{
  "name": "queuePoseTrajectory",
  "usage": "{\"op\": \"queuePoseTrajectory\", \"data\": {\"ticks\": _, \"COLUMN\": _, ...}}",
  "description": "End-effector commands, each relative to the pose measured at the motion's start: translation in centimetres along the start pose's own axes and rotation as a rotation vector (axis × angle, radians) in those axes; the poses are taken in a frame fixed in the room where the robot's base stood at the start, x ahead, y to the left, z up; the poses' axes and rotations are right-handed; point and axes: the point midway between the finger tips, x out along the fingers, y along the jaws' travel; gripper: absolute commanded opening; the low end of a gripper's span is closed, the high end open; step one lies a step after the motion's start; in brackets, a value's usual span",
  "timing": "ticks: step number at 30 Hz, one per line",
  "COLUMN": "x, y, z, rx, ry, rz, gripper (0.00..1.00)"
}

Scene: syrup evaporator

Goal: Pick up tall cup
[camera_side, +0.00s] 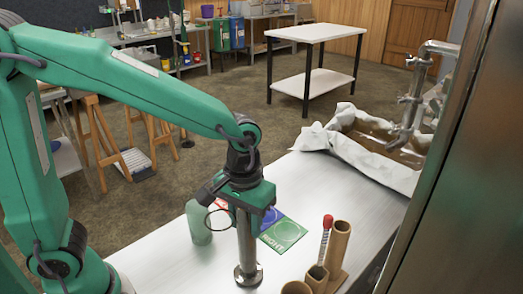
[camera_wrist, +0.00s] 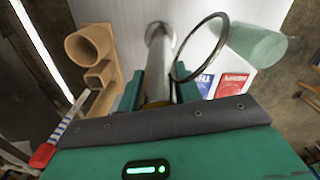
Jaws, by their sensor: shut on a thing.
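The tall cup (camera_side: 247,243) is a slim metal cylinder with a round foot and a large ring on its side. It stands upright on the pale table, or very close to it; I cannot tell whether the foot touches. My gripper (camera_side: 243,192) is over it and shut on its upper part, hiding its top. In the wrist view the cup (camera_wrist: 159,60) runs between the two green fingers of my gripper (camera_wrist: 158,90), with its foot far below and the ring to the right.
A green translucent cylinder (camera_side: 198,223) stands left of the cup. Coloured cards (camera_side: 283,234) lie behind it. At right, a brown holder with tubes (camera_side: 337,248) holds a red-capped striped stick (camera_side: 326,232). A crumpled white-lined basin (camera_side: 368,150) and pipes are farther back.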

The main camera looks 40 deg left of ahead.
Motion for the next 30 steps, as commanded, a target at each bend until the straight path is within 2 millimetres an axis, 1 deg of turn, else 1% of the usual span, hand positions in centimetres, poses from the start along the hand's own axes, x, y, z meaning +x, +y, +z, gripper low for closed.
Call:
{"op": "queuePoseTrajectory", "data": {"ticks": 16, "x": -3.1, "y": 0.0, "z": 0.0, "rx": 0.0, "ry": 0.003, "rz": 0.002, "gripper": 0.0}}
{"op": "queuePoseTrajectory", "data": {"ticks": 30, "x": -4.9, "y": 1.2, "z": 3.0, "rx": 0.003, "ry": 0.002, "rz": 0.002, "gripper": 0.0}}
